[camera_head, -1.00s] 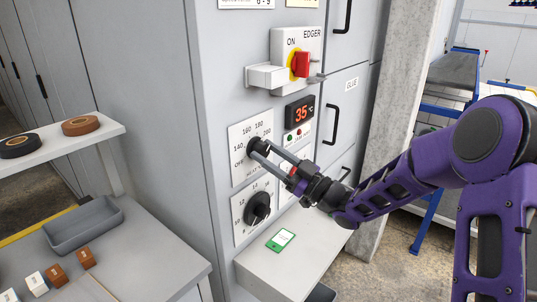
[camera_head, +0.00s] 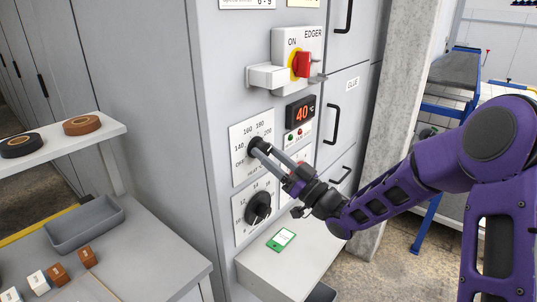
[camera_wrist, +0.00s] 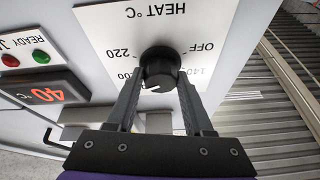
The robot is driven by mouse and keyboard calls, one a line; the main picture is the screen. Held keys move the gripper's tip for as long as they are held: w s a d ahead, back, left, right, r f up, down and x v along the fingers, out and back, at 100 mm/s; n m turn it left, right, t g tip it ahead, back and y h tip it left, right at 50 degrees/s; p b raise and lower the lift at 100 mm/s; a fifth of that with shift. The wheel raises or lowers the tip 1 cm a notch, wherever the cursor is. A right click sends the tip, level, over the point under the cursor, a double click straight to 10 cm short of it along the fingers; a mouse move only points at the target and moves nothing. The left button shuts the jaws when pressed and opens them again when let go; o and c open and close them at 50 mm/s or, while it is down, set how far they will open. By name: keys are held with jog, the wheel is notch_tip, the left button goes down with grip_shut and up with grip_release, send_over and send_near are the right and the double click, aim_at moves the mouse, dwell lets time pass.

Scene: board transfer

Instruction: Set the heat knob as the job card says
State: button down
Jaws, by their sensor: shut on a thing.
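The black heat knob (camera_head: 256,147) sits on a white dial plate on the grey machine's front; it also shows in the wrist view (camera_wrist: 160,66). My gripper (camera_wrist: 160,78) is shut on the knob, one finger on each side. The plate is upside down in the wrist view, with HEAT °C, OFF, 140 and 220 readable. A white mark on the knob faces the bottom of that view; the number it faces is hidden. The red display (camera_head: 304,111) reads 40 °C. A green-edged card (camera_head: 281,240) lies on the white ledge; its text is too small to read.
A second black knob (camera_head: 258,207) is just below. The red and yellow switch (camera_head: 301,64) with its white box juts out above. Red and green lamps (camera_wrist: 25,50) are beside the display. A shelf with tape rolls (camera_head: 82,125) and a grey tray (camera_head: 84,224) stand left.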

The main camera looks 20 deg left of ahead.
jog(key=shift+c, duration=1.4)
grip_release()
jog(key=b+v, duration=0.1)
jog(key=v, duration=1.6)
jog(key=shift+d, duration=0.15)
jog(key=shift+f, duration=0.1)
